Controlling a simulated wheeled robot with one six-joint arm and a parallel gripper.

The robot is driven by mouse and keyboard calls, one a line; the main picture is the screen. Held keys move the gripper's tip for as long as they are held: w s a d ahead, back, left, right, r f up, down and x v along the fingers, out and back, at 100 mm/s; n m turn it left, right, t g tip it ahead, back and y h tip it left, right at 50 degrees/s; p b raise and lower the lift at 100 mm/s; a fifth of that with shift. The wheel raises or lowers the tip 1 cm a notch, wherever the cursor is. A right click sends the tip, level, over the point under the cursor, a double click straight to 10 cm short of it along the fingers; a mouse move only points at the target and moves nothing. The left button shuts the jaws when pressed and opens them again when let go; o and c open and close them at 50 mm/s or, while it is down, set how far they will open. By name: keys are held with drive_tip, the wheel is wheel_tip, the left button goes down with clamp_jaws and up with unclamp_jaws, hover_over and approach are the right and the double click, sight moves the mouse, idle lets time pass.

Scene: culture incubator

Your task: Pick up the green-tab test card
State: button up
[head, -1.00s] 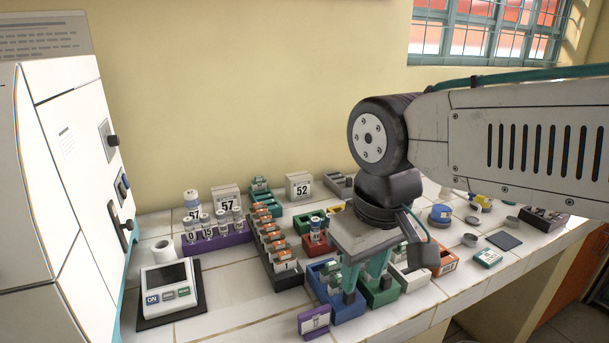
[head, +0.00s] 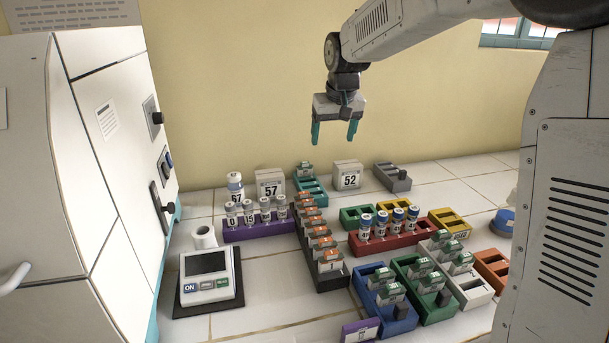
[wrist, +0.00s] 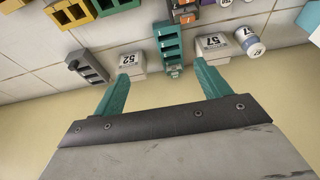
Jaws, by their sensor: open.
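A test card with a green tab (head: 305,169) stands at the far end of the teal rack (head: 312,190) by the back wall. It also shows in the wrist view (wrist: 173,71). More green-tabbed cards stand in the blue rack (head: 398,325), the green rack (head: 430,312) and the white rack (head: 474,296) at the front. My gripper (head: 333,133) is open and empty, raised above the back of the bench. In the wrist view, its teal fingers (wrist: 160,82) are spread apart, with the teal rack's card between them in the picture.
White blocks marked 57 (head: 270,184) and 52 (head: 347,176) flank the teal rack. A black rack (head: 330,280) of orange-tabbed cards, a purple vial rack (head: 258,232) and a red vial rack (head: 390,242) stand nearby. The incubator (head: 90,150) is at left.

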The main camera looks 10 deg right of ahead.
approach(305, 162)
drive_tip(key=s+r, duration=0.1)
drive_tip(key=s, duration=0.4)
drive_tip(key=shift+t, duration=0.5)
drive_tip(key=w+f, duration=0.6)
drive_tip(key=shift+d+f, duration=0.1)
drive_tip(key=shift+f, duration=0.25)
drive_tip(key=x, duration=0.5)
drive_tip(key=shift+w+f, duration=0.15)
drive_tip(key=c, duration=1)
